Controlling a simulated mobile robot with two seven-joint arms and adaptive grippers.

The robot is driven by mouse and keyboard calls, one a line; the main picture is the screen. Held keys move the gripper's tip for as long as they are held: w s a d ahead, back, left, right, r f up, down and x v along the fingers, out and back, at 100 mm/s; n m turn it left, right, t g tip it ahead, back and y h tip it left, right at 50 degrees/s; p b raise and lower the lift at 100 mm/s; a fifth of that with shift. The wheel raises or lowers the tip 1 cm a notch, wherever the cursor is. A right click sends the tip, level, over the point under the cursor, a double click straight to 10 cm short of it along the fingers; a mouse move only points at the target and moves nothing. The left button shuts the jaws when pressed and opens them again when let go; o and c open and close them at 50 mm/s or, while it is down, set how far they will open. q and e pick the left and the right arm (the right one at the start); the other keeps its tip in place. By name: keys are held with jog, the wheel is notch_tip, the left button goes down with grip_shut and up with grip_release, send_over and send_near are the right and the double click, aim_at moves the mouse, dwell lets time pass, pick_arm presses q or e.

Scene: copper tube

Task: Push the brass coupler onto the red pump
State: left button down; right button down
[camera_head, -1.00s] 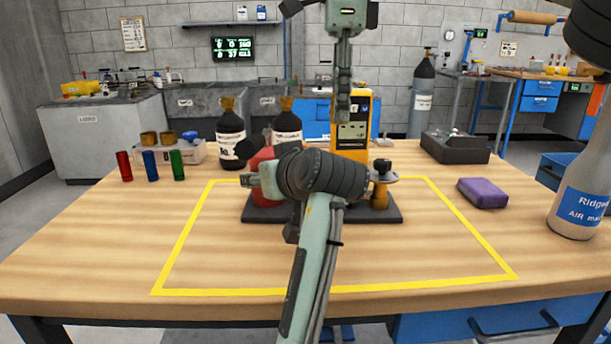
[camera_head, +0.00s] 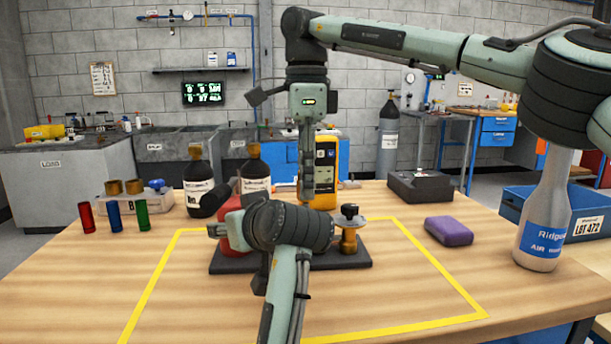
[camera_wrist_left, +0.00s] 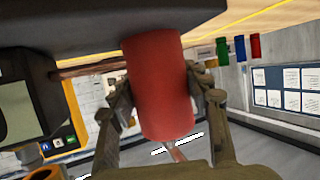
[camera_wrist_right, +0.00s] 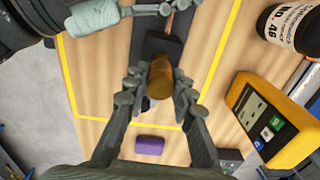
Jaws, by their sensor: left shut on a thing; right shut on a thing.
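The red pump (camera_head: 232,232) stands at the left of a dark base plate (camera_head: 345,258), partly hidden by my left wrist. The left wrist view shows the red cylindrical pump (camera_wrist_left: 160,85) between the fingers of my left gripper (camera_wrist_left: 165,97), which is shut on it. My right gripper (camera_head: 308,190) points down from above, behind my left wrist. In the right wrist view, the brass coupler (camera_wrist_right: 160,76) sits between the fingertips, and the gripper is shut on it. I cannot tell the gap between coupler and pump.
A brass valve with a black knob (camera_head: 348,235) stands at the plate's right. Behind are two dark bottles (camera_head: 199,185) and a yellow meter (camera_head: 325,165). Red, blue and green tubes (camera_head: 115,215) stand left; a purple block (camera_head: 449,231) lies right. The table front is clear.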

jog(key=shift+f, duration=0.85)
jog(key=shift+f, duration=0.65)
jog(key=c, duration=1.2)
grip_release()
jog(key=shift+r, duration=0.1)
notch_tip(320, 180, up, 12)
jog(key=shift+f, duration=0.1)
